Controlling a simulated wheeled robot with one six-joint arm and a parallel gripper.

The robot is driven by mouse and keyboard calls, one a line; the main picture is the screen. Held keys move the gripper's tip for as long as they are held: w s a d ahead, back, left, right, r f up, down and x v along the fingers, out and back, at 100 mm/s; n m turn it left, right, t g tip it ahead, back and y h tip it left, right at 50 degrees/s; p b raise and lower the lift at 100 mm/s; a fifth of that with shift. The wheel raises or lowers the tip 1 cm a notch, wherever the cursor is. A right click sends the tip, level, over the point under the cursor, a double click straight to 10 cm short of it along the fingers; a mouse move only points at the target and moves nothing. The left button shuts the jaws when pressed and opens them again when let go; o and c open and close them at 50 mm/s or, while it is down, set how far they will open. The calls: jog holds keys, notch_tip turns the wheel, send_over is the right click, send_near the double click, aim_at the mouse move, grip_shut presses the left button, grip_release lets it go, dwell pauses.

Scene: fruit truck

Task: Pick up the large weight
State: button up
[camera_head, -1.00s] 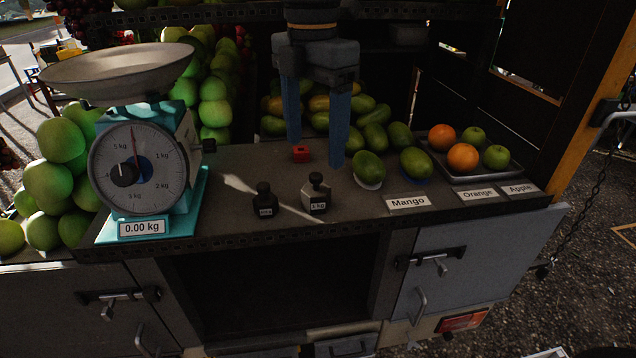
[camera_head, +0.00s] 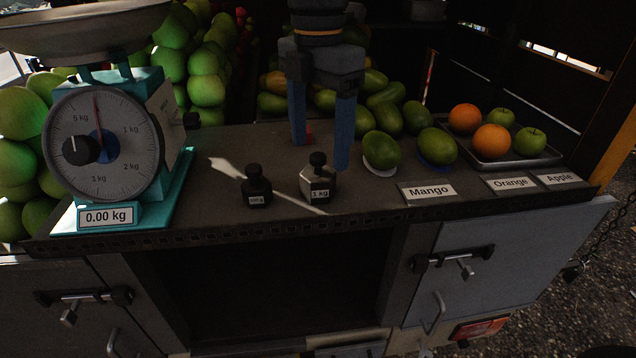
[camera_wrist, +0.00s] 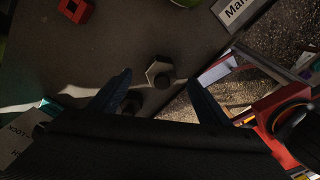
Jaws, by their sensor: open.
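The large weight (camera_head: 319,184), a silvery hexagonal block with a black knob and a 1 kg label, stands upright on the dark counter. It also shows in the wrist view (camera_wrist: 159,69), beyond and between my fingertips. A smaller black weight (camera_head: 257,189) stands to its left, partly hidden by a finger in the wrist view (camera_wrist: 132,103). My gripper (camera_head: 321,153) is open and empty, its two blue fingers pointing down behind the large weight in the head view. It also shows in the wrist view (camera_wrist: 163,82). I cannot tell its exact height above the counter.
A teal scale (camera_head: 128,150) reading 0.00 kg stands at the left. A red cube (camera_head: 309,131) is partly hidden by my finger. Two mangoes (camera_head: 381,150) and a tray (camera_head: 530,160) of oranges and apples lie to the right. The counter's front edge is close to the weights.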

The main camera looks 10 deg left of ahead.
aim_at(318, 172)
jog(key=shift+s+f+p, duration=0.2)
jog(key=shift+f+p, duration=0.45)
jog(key=shift+f, duration=1)
jog(key=shift+s+f+p, duration=0.15)
jog(key=shift+f+p, duration=0.5)
jog(key=shift+f, duration=0.95)
jog(key=shift+c, duration=0.4)
grip_shut()
